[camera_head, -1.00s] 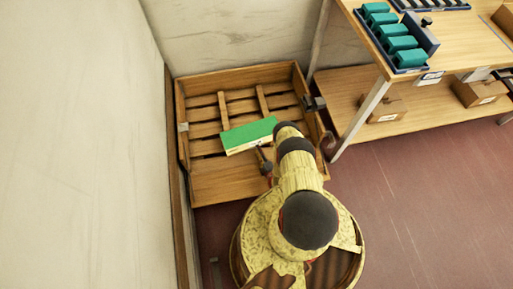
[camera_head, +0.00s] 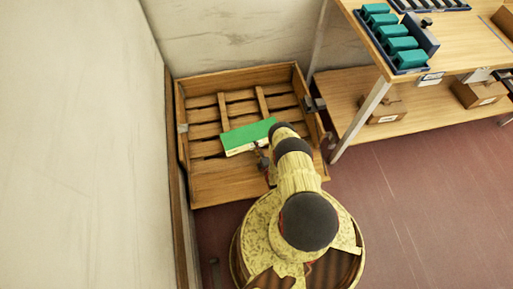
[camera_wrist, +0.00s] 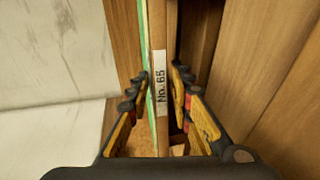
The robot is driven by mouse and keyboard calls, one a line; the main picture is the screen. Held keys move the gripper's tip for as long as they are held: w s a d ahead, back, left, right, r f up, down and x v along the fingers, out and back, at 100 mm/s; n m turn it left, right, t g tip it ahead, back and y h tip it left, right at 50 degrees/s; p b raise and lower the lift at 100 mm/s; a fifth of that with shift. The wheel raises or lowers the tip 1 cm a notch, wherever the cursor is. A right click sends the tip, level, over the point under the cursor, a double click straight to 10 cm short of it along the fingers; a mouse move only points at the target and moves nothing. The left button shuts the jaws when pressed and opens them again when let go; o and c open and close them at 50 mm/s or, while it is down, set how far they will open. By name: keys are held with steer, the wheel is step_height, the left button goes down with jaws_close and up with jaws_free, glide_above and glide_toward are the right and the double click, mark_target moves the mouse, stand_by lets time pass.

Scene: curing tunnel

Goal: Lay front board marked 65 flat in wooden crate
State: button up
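The front board (camera_head: 246,136) has a green face and a pale long edge. In the head view it is over the middle of the wooden crate (camera_head: 222,189), green face up. I cannot tell whether it touches the slats. In the wrist view the board (camera_wrist: 161,38) is seen edge-on, with a white label reading "No. 65". My gripper (camera_wrist: 158,82) has one finger on each side of the board, closed on its edge. In the head view my gripper (camera_head: 263,160) is at the board's near edge, partly hidden by my arm.
A pale wall stands close along the crate's left side and behind it. A workbench (camera_head: 455,45) at the right carries a tray of teal blocks (camera_head: 398,43). Cardboard boxes (camera_head: 387,112) sit on its lower shelf. Open red floor lies right of my arm.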

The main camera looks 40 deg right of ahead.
steer(key=shift+s+f, duration=0.1)
steer(key=c, duration=0.5)
steer(key=shift+s+a+f, duration=0.1)
steer(key=shift+s+f, duration=0.1)
jaws_close()
stand_by(0.9)
steer(key=shift+r, duration=0.1)
step_height(320, 180, up, 3)
steer(key=shift+w+f+p, duration=0.1)
steer(key=shift+p, duration=1.1)
steer(key=shift+r, duration=0.25)
steer(key=shift+w, duration=0.1)
steer(key=shift+w, duration=0.1)
steer(key=shift+r, duration=0.15)
